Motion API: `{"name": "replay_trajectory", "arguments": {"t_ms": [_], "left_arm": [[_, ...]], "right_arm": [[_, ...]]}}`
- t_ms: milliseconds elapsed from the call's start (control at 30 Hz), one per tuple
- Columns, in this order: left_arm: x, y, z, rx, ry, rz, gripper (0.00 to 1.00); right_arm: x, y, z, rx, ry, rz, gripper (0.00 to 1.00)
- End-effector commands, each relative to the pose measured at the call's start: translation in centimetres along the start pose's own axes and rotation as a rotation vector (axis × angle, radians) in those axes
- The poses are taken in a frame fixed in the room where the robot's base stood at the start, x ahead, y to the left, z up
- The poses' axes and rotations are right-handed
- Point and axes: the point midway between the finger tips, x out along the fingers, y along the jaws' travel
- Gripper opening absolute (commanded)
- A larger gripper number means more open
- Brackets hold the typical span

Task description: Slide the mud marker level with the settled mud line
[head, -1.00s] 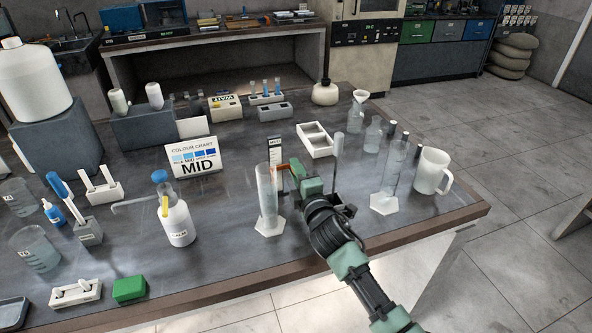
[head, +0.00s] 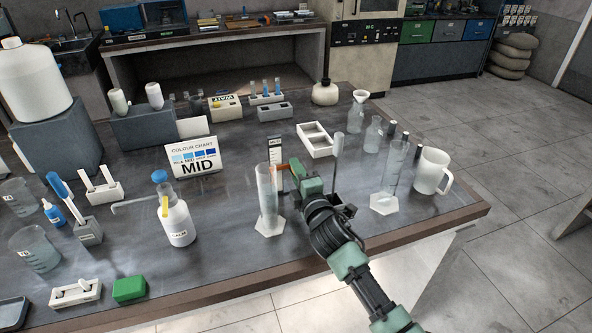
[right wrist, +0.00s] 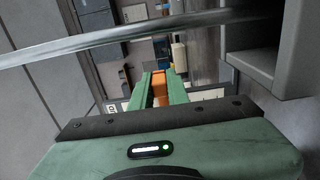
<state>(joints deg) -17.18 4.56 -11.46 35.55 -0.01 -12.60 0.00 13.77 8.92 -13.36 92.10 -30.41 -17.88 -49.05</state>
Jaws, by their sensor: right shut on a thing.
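The mud marker is a small orange piece (head: 283,166) on an upright white scale (head: 275,150) behind a clear measuring cylinder (head: 266,195) on a pale hexagonal foot. The cylinder holds greyish contents; I cannot make out the mud line clearly. My right gripper (head: 293,170) comes in from the right, just beside the cylinder, and is shut on the marker. In the right wrist view the orange marker (right wrist: 160,88) sits between the green fingers. My left gripper is not in view.
A second cylinder (head: 395,170) and a white jug (head: 431,171) stand to the right. A white tray (head: 316,140) lies behind the arm. A wash bottle (head: 177,222) and the colour chart (head: 193,158) stand to the left. The bench front near the cylinder is clear.

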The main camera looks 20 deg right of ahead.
Motion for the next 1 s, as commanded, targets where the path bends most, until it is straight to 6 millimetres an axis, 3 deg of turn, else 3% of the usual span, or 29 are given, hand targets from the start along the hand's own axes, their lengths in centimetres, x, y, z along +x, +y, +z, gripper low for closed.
{"name": "replay_trajectory", "arguments": {"t_ms": [367,700,1000], "left_arm": [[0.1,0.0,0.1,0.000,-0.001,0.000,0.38],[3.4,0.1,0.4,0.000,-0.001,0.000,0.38],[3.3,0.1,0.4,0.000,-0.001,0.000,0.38]], "right_arm": [[0.0,-0.1,0.0,0.000,0.000,0.000,0.00],[0.0,-4.2,0.0,0.002,0.000,-0.001,0.00],[0.0,-4.3,0.0,0.000,0.000,-0.001,0.00]]}}
